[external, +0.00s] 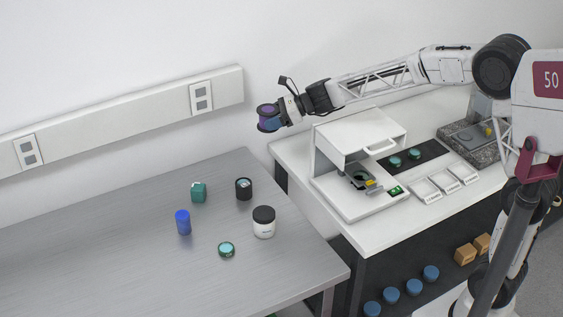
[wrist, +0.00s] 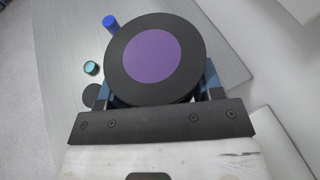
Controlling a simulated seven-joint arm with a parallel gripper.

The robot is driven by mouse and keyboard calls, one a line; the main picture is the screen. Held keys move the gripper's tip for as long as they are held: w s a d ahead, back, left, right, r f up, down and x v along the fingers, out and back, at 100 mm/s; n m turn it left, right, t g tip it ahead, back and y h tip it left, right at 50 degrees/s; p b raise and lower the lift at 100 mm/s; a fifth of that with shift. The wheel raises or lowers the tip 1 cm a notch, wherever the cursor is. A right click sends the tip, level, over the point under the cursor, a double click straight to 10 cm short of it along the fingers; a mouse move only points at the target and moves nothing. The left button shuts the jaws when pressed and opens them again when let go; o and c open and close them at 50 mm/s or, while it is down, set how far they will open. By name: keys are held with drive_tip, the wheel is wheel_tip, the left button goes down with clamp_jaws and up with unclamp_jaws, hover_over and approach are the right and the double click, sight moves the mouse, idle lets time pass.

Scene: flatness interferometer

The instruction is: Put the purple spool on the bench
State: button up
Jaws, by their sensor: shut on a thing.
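The purple spool (external: 265,109) is held up in the air in my gripper (external: 272,117), near the back right corner of the grey metal bench (external: 90,235). In the wrist view the spool (wrist: 152,56) shows a purple centre inside a wide black rim. My gripper's blue fingers (wrist: 158,92) are shut on its sides, partly hidden beneath the rim. The bench surface (wrist: 65,35) shows below the spool, which hides part of it.
On the bench stand a blue cylinder (external: 183,222), a green block (external: 198,192), a black cylinder (external: 243,188), a black-lidded white jar (external: 263,222) and a teal disc (external: 226,250). The bench's left part is clear. A white instrument (external: 355,150) stands on the white table at right.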

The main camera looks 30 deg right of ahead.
sight(407, 122)
drive_tip(key=w+d+m+t, duration=0.1)
drive_tip(key=w+d, duration=0.1)
drive_tip(key=d, duration=0.4)
drive_tip(key=w+d+f+t+h, duration=0.1)
drive_tip(key=w+d, duration=0.1)
drive_tip(key=d, duration=0.5)
drive_tip(key=w+d+m, duration=0.1)
drive_tip(key=w+d, duration=0.1)
drive_tip(key=d, duration=0.5)
drive_tip(key=shift+d+f+m+t, duration=0.1)
drive_tip(key=shift+f+m+t, duration=0.05)
drive_tip(key=shift+m+t, duration=0.2)
drive_tip(key=d+f+m+t+h, duration=0.2)
drive_tip(key=d, duration=1.8)
drive_tip(key=s+d+f+m+t+h, duration=0.1)
drive_tip(key=s+d+f, duration=0.2)
drive_tip(key=d+f, duration=0.3)
drive_tip(key=s+d+f+m+t+h, duration=0.1)
drive_tip(key=s+d+f, duration=0.3)
drive_tip(key=d, duration=0.5)
drive_tip(key=s+d+f+m+t+h, duration=0.1)
drive_tip(key=s+d+f+m+h, duration=0.1)
drive_tip(key=s+d+f, duration=0.2)
drive_tip(key=shift+s+d+f, duration=0.15)
drive_tip(key=shift+d+f, duration=0.75)
drive_tip(key=shift+d, duration=0.2)
drive_tip(key=shift+s+d+f, duration=0.1)
drive_tip(key=shift+d+f, duration=0.8)
drive_tip(key=shift+d, duration=0.15)
drive_tip(key=shift+w, duration=0.15)
